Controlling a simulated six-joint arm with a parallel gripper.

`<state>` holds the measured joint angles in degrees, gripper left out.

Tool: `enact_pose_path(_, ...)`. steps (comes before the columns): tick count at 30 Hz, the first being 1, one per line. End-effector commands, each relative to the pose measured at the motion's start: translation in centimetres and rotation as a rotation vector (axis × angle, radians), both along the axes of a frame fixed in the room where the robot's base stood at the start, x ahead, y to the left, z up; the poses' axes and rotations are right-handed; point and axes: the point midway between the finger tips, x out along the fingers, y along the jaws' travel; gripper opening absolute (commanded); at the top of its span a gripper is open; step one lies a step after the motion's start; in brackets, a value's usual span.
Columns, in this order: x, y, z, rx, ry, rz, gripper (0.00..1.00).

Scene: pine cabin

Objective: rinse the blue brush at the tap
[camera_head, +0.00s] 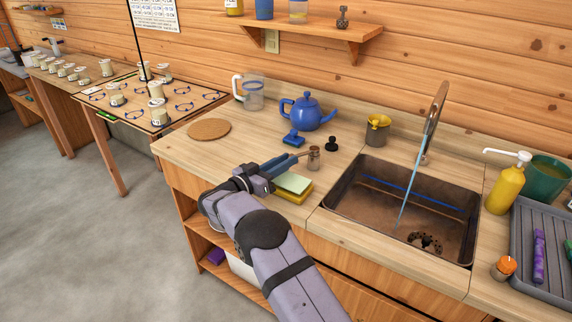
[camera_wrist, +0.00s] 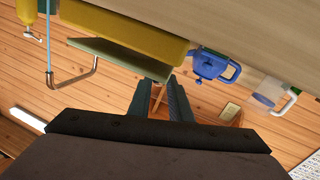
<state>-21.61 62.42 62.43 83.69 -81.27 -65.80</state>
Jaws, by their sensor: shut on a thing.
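The blue brush (camera_head: 293,138) appears to be the squat blue piece with a knob on top, standing on the counter in front of the blue teapot. My gripper (camera_head: 298,158) is low over the counter, left of the sink, nearer the front than the brush and apart from it. It is shut at the handle of a small grey-brown metal cup (camera_head: 314,159). In the wrist view the fingertips and the cup are hidden behind the sponge. The tap (camera_head: 432,120) stands behind the sink (camera_head: 375,200), with a thin blue stream falling into the basin.
A yellow-green sponge (camera_head: 293,187) lies just below my fingers. A soap bottle (camera_head: 507,185) and grey tray (camera_head: 520,265) are right of the sink.

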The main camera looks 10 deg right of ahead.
Motion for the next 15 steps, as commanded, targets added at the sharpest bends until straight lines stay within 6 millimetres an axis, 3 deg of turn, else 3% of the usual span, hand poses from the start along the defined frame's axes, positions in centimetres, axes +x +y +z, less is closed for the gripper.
enact_pose_path(9,-0.05,-0.11,0.25,0.003,-0.005,-0.007,0.00)
enact_pose_path(10,-0.05,-0.11,0.25,0.003,-0.005,-0.007,0.25)
enact_pose_path(11,-0.04,-0.11,0.24,0.003,-0.005,-0.007,0.32)
enact_pose_path(12,-0.04,-0.10,0.22,0.003,-0.004,-0.006,0.37)
enact_pose_path(15,-0.03,-0.07,0.14,0.003,-0.003,-0.005,0.37)
